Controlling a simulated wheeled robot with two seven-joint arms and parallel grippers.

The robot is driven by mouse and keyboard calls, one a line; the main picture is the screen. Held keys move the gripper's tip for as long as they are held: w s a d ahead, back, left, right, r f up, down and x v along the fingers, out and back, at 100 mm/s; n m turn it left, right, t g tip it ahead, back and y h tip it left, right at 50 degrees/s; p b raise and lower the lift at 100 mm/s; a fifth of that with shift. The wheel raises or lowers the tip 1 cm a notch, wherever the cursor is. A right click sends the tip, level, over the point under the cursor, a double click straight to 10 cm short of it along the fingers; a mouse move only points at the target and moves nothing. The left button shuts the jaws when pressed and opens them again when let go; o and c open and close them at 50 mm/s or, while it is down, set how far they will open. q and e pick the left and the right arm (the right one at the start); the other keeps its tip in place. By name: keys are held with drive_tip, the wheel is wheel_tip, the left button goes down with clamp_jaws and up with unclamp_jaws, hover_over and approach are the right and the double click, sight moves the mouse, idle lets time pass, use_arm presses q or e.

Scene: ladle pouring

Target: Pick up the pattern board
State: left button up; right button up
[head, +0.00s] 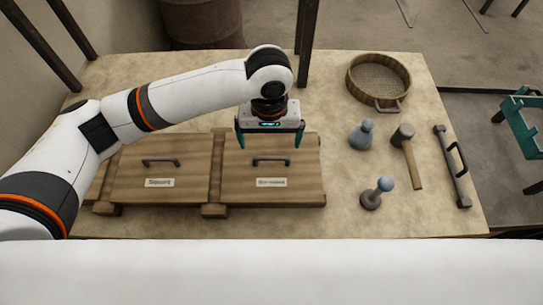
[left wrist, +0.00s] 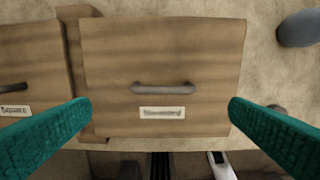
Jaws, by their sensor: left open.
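Two wooden pattern boards lie side by side on the table, each with a dark bar handle and a white label. The left board (head: 135,190) has a label that reads like "Square". The right board (head: 295,190) has a blurred label; it fills the middle of the left wrist view (left wrist: 200,50), with its handle (left wrist: 162,88) in the centre. My left gripper (head: 269,142) is open and empty over the far part of the right board. Its two teal fingers lie on either side of the handle, apart from it. My right gripper is not in view.
A round wooden sieve (head: 379,82) stands at the table's back right. A teal frame (head: 521,128) stands beyond the table's right edge.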

sight(271, 158)
use_arm(q)
drive_tip(key=f, duration=0.3)
drive_tip(key=shift+s+f, duration=0.2)
drive_tip(key=shift+s, duration=0.1)
drive_tip(key=shift+w+d+f+p, duration=0.15)
drive_tip(key=shift+f+p, duration=0.2)
drive_tip(key=shift+f, duration=1.05)
drive_tip(key=shift+w+d+f+p, duration=0.15)
drive_tip(key=shift+f+p, duration=0.15)
drive_tip(key=shift+f, duration=1.1)
drive_tip(key=shift+a, duration=0.1)
drive_tip(key=shift+c, duration=0.3)
drive_tip(key=shift+r, duration=0.1)
drive_tip(key=c, duration=0.8)
